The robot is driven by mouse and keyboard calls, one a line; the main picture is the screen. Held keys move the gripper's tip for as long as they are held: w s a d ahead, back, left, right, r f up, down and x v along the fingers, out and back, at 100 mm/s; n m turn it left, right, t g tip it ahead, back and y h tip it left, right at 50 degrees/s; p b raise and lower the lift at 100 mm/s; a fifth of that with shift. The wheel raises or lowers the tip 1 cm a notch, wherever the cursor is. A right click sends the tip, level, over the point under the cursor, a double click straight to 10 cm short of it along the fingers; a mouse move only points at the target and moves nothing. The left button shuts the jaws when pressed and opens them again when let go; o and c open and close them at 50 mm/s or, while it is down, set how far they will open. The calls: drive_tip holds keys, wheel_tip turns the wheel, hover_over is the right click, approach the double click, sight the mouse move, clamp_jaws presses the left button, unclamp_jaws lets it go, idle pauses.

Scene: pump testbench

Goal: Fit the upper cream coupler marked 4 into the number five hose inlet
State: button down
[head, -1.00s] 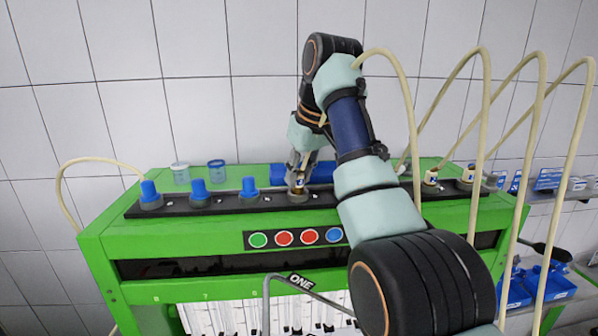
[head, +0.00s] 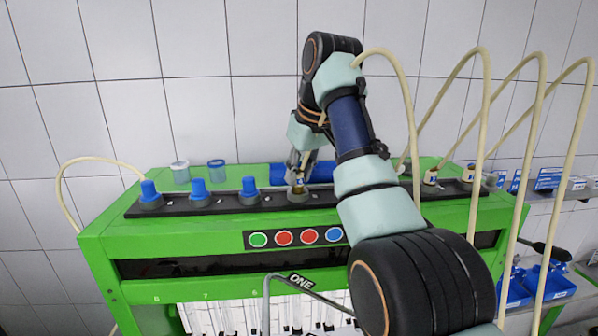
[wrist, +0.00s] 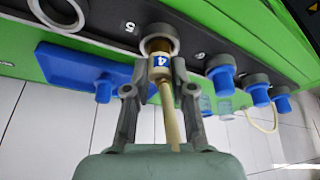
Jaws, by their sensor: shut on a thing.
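My gripper (wrist: 160,70) is shut on the cream coupler (wrist: 159,60), which carries a blue-and-white 4 label and has a brass end; a cream hose (wrist: 172,115) runs back from it between the fingers. The brass end is at the dark round collar of the number five inlet (wrist: 156,30), beside the 5 label (wrist: 129,27). How deep it sits in the opening is not clear. In the head view my gripper (head: 300,170) is above the inlet collar (head: 298,196) on the black rail, with the coupler (head: 300,182) pointing down, roughly upright.
Several blue plugs (head: 199,190) fill collars to the left on the rail. A blue tray (head: 320,170) lies behind the inlet, and clear cups (head: 216,170) stand behind the plugs. Other cream couplers (head: 431,177) with looping hoses stand to the right.

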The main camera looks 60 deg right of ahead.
drive_tip(key=shift+f+b, duration=0.6)
drive_tip(key=c, duration=1.3)
unclamp_jaws()
drive_tip(key=shift+o, duration=0.2)
drive_tip(key=shift+v, duration=1.4)
drive_tip(key=p+v, duration=0.1)
drive_tip(key=v, duration=0.7)
drive_tip(key=shift+p, duration=0.3)
drive_tip(key=shift+r, duration=0.15)
